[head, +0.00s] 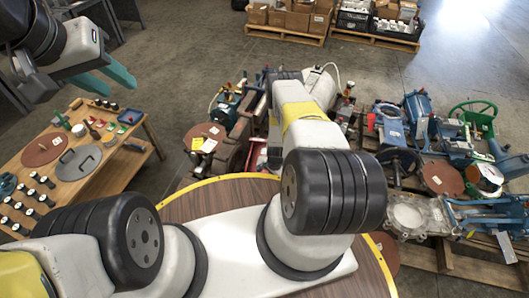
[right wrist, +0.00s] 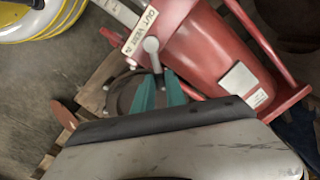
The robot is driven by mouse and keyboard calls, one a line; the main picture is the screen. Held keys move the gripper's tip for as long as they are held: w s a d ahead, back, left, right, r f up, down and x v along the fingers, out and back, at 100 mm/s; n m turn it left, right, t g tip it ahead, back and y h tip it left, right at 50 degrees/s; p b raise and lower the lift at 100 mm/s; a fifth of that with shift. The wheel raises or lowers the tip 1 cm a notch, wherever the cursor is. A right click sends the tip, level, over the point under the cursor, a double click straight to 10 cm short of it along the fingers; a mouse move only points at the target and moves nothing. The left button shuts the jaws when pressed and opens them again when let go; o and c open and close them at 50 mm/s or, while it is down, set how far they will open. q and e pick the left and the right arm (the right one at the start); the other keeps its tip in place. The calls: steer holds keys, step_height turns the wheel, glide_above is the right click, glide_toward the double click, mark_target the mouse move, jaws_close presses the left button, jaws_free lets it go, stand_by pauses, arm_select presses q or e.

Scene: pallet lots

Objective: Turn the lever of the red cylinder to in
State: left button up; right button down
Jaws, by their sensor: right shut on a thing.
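The red cylinder (right wrist: 205,55) lies on a pallet in the right wrist view, with a pale lettered plate (right wrist: 141,30) at its upper end. The lever (right wrist: 152,50) has a grey rounded knob and stands beside the plate. My right gripper (right wrist: 158,78) has its teal fingers shut on the lever's stem, just below the knob. In the head view my right arm hides this gripper and most of the cylinder. My left gripper (head: 112,76) is open and empty at the upper left, above the wooden table.
The wooden table (head: 140,168) at left carries discs, knobs and small parts. Pallets at right hold blue and green machinery (head: 478,118) and valves. Loaded pallets (head: 290,33) stand at the back. The grey floor between is clear.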

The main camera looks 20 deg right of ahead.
stand_by(0.4)
steer(key=c, duration=1.4)
jaws_free()
steer(key=shift+o, duration=0.2)
steer(key=shift+r, duration=0.1)
step_height(320, 180, up, 8)
steer(key=shift+s+f, duration=0.1)
steer(key=shift+f, duration=0.1)
